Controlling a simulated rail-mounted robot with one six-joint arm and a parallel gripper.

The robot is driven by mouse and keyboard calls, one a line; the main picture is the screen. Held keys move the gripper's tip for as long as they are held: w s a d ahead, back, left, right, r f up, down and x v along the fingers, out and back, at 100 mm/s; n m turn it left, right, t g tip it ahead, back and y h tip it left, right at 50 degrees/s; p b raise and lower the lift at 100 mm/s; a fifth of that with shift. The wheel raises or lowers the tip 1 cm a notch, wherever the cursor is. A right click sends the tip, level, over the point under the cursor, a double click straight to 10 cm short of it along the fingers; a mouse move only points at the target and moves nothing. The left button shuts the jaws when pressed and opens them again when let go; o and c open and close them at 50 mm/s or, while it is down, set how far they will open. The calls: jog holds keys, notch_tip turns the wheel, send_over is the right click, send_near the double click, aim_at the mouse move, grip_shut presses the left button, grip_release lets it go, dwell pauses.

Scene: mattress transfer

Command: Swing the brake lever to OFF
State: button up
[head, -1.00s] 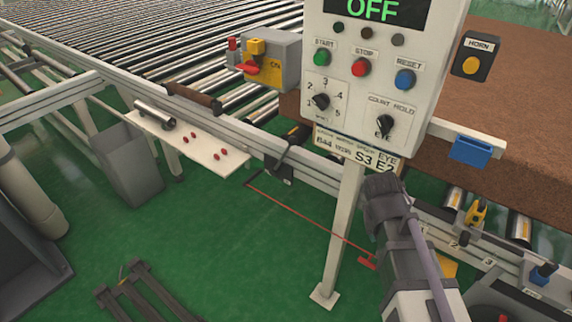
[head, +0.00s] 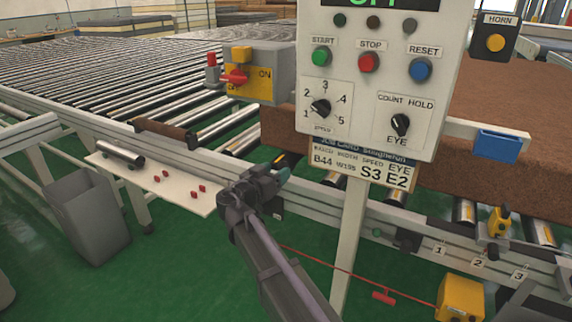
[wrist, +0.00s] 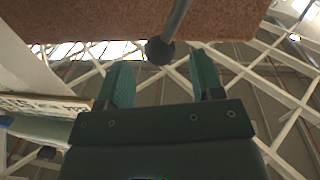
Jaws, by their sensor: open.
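A grey rod with a dark ball knob (wrist: 160,50), apparently the brake lever, shows in the wrist view. The knob lies between the fingertips of my gripper (wrist: 162,62), near their far ends, with gaps on both sides. My gripper is open and not closed on it. In the head view my gripper (head: 281,176) is at the conveyor's side rail, left of the control panel post. My gripper and arm hide most of the lever there, and its ON or OFF marking is not readable.
The control panel (head: 375,75) and its post (head: 349,240) stand just right of my gripper. A brown mattress (head: 450,165) lies on the rollers behind. A white shelf (head: 150,180) with red pieces is at left. A red pull cord handle (head: 383,297) hangs low at right.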

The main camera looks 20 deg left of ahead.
jog(key=x, duration=0.6)
jog(key=shift+f, duration=0.1)
grip_shut()
